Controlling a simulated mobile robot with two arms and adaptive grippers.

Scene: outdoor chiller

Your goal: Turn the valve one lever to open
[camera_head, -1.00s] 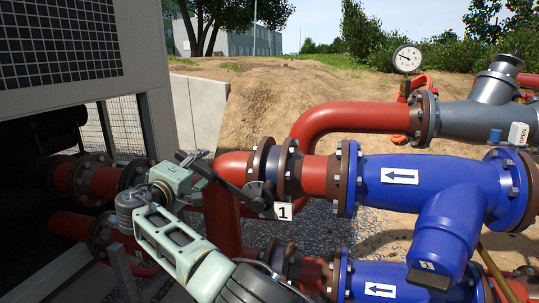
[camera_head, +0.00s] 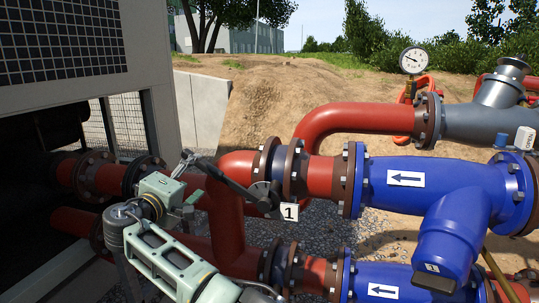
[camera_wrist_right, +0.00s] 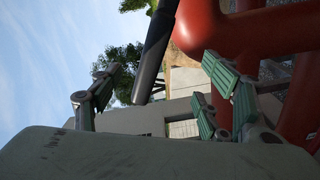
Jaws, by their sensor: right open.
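The valve one lever (camera_head: 236,184) is a dark bar. It slopes up and left from its pivot on the red pipe, beside the white label "1" (camera_head: 289,212). My right gripper (camera_head: 196,176) is at the lever's free end, with its grey-green fingers spread. In the right wrist view, the lever (camera_wrist_right: 156,48) comes down from the top, and its end lies between the open fingers (camera_wrist_right: 158,80). I cannot tell whether a finger touches it. My left gripper is out of view.
The red pipe (camera_head: 318,174) with bolted flanges leads right to a blue valve body (camera_head: 425,180) with an arrow. A lower blue pipe (camera_head: 385,283) runs beneath. A pressure gauge (camera_head: 413,59) stands behind. The grey chiller housing (camera_head: 60,90) rises at left.

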